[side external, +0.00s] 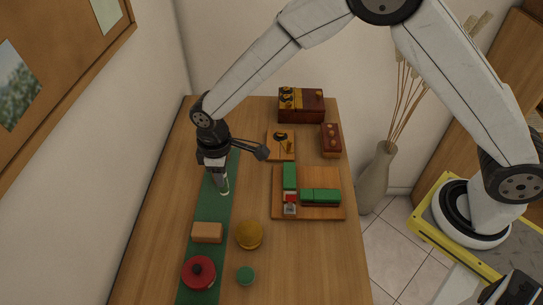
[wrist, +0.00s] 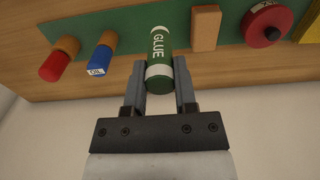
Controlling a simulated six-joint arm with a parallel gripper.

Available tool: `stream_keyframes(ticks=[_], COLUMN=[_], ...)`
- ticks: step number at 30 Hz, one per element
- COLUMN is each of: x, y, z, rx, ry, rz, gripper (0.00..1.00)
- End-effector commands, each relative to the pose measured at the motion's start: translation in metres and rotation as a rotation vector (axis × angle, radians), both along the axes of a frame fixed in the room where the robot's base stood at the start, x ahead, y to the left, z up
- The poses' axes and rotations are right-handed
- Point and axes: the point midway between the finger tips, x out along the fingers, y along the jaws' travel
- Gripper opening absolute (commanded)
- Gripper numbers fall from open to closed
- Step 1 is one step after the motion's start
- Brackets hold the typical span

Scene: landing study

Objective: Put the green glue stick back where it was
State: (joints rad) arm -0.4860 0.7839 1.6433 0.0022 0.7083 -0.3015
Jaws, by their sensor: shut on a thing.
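The glue stick (wrist: 161,45) is a green cylinder with white bands and the word GLUE. In the wrist view it lies between the two fingers of my gripper (wrist: 159,75), which is shut on its near end. In the side view my gripper (side external: 221,184) points down over the green strip (side external: 211,215) on the table, and only a little of the glue stick shows at the fingertips. I cannot tell whether its lower end touches the strip.
A tan block (side external: 207,232) and a red lidded pot (side external: 199,273) stand on the strip. A wooden tray (side external: 330,213) with green blocks is to the right. Red (wrist: 55,67) and blue (wrist: 100,60) tubes show in the wrist view.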

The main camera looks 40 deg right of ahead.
Motion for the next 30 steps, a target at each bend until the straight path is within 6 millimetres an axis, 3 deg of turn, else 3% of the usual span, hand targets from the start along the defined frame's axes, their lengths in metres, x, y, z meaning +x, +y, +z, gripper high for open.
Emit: stream_keyframes(ticks=[12, 30], x=[0.031, 0.043], y=[0.013, 0.018], z=[-0.043, -0.062], rx=[-0.001, -0.001], ry=[0.001, 0.003], rz=[0.000, 0.000], gripper=[0.00, 0.00])
